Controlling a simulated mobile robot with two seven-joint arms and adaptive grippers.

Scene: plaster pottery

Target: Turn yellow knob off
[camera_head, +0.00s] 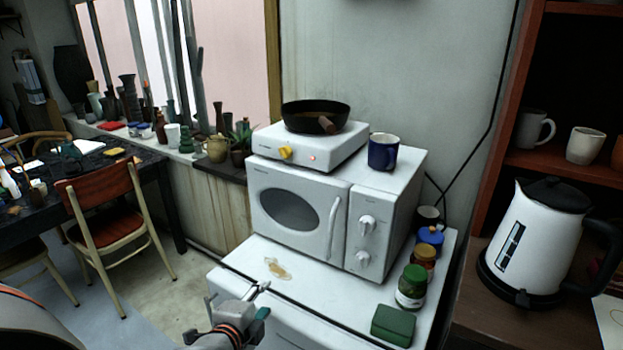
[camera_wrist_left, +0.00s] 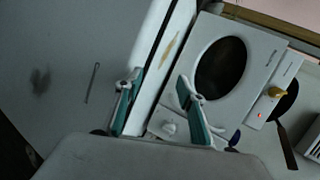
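The yellow knob (camera_head: 285,153) is on the front of a white hot plate (camera_head: 330,150). A small red light glows to the right of the knob. The knob also shows at the right of the left wrist view (camera_wrist_left: 276,92), with the red light near it. My left gripper (camera_head: 238,294) is low in front of the microwave, below and left of the knob and well apart from it. In the left wrist view its two fingers (camera_wrist_left: 158,88) are spread with nothing held between them. My right gripper is in neither view.
The hot plate stands on a white microwave (camera_head: 300,215), with a dark pan (camera_head: 316,114) on it and a blue mug (camera_head: 383,151) beside it. Jars (camera_head: 411,287) and a green box (camera_head: 394,325) stand at the right. A white kettle (camera_head: 532,240) is farther right.

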